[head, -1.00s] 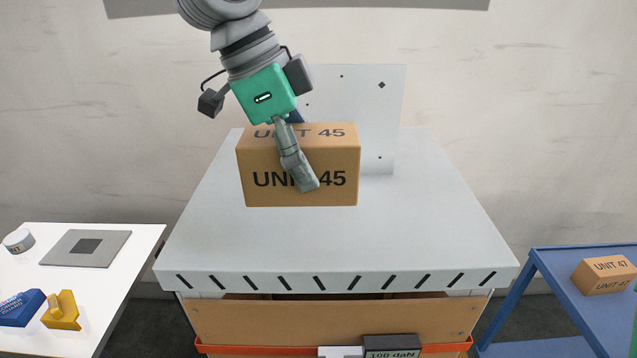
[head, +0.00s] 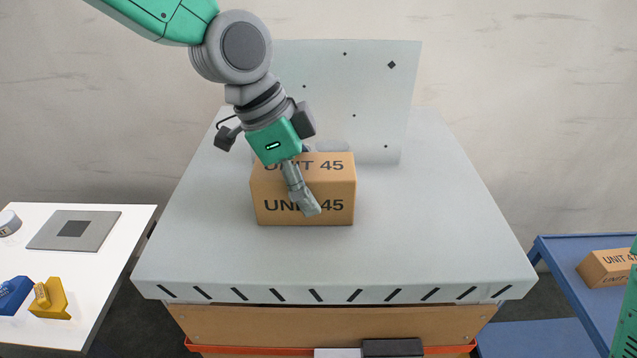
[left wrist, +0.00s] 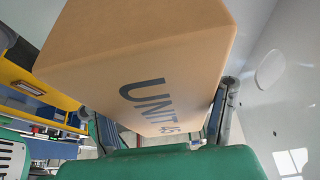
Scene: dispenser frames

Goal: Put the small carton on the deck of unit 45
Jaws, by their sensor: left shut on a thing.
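The small carton (head: 335,190), a brown box marked UNIT 45, is upright over the middle of the pale grey deck (head: 420,240). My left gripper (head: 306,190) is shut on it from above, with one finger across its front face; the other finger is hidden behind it. In the left wrist view the carton (left wrist: 150,60) fills the space between both fingers of the gripper (left wrist: 165,112). Its underside is at or close to the deck; I cannot tell whether it touches. My right gripper is not in view.
A grey upright plate (head: 360,90) stands at the deck's back. Black slanted marks line the front edge. A white table (head: 85,240) with blue and yellow pieces is left. A blue table (head: 560,262) with another carton (head: 606,268) is right. The deck around the held carton is clear.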

